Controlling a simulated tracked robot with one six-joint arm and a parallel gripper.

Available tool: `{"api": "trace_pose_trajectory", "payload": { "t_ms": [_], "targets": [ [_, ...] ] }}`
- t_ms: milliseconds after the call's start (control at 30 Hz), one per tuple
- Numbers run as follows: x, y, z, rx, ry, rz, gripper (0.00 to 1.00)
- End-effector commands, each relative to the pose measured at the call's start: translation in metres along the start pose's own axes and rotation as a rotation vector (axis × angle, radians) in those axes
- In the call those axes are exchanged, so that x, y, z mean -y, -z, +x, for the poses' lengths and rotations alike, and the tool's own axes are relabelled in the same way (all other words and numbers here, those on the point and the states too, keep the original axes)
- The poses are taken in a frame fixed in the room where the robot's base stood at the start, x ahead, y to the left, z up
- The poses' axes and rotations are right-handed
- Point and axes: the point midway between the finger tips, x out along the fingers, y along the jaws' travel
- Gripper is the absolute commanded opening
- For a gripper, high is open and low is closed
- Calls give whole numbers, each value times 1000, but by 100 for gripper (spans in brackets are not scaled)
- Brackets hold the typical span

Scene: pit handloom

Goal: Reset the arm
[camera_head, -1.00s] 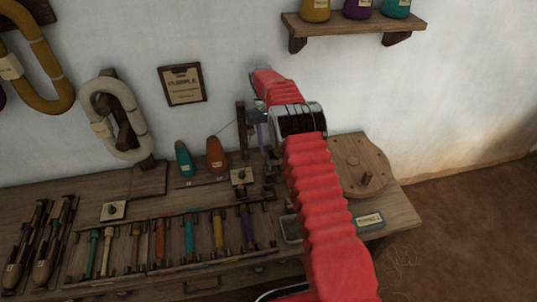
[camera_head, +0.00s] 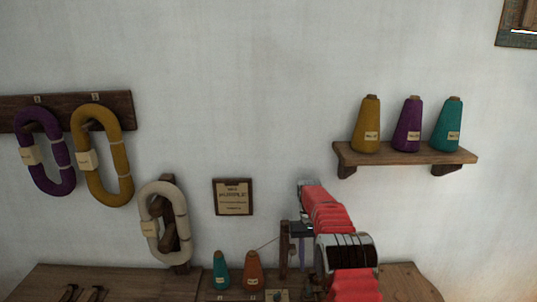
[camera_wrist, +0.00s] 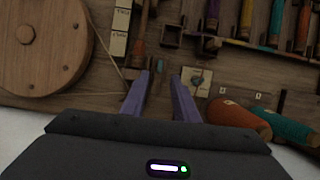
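My red arm (camera_head: 330,218) reaches toward the wall above the bench in the head view. My gripper (camera_wrist: 163,76) shows in the wrist view as two purple fingers spread apart with nothing between them, so it is open and empty. It points down over the wooden bench (camera_wrist: 100,92), above a small teal piece and a pale tag plate (camera_wrist: 197,80). In the head view the gripper is small and partly hidden by the arm, beside an upright wooden post (camera_head: 284,250).
Teal (camera_head: 220,270) and orange (camera_head: 253,272) cones stand on the bench by the wall. A shelf (camera_head: 405,153) holds three cones. Purple, yellow and cream hanks (camera_head: 164,223) hang left. A round wooden disc (camera_wrist: 42,45) and several bobbins (camera_wrist: 275,25) lie near the gripper.

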Motion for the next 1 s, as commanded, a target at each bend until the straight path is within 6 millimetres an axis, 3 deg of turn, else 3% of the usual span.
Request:
{"api": "trace_pose_trajectory", "payload": {
  "t_ms": [500,1000],
  "targets": [
    [1,-61,-94,-142,-1,2,27],
    [3,-145,-160,-289,-2,5,27]
  ]
}}
